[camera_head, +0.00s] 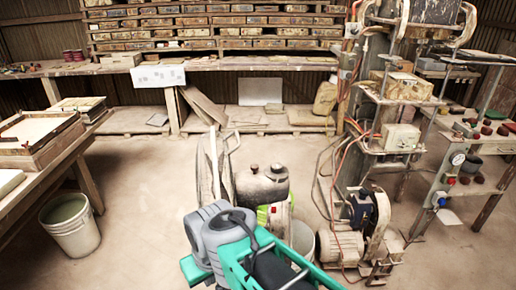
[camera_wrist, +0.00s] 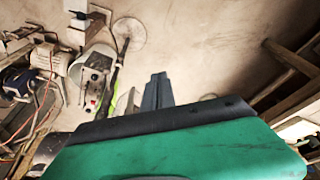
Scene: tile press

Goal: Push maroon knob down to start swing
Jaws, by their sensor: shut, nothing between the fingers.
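The press (camera_head: 400,90) is a tall machine of worn metal plates, hoses and pipes, right of the middle in the head view. I cannot make out for sure which part is the maroon knob. A small red knob (camera_head: 452,181) shows below a round gauge at the right table's near edge. My gripper (camera_wrist: 158,80) is shut and empty in the wrist view, over bare floor and apart from the press. In the head view my arm's teal and grey links fill the bottom middle, and my fingers cannot be made out there.
A compressor with a dark tank (camera_head: 262,184) stands just behind my arm; a motor (camera_head: 340,247) sits at the press's foot. A worktable (camera_head: 66,155) and a white bucket (camera_head: 70,225) are on the left. Tile shelves line the back. Floor at left middle is clear.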

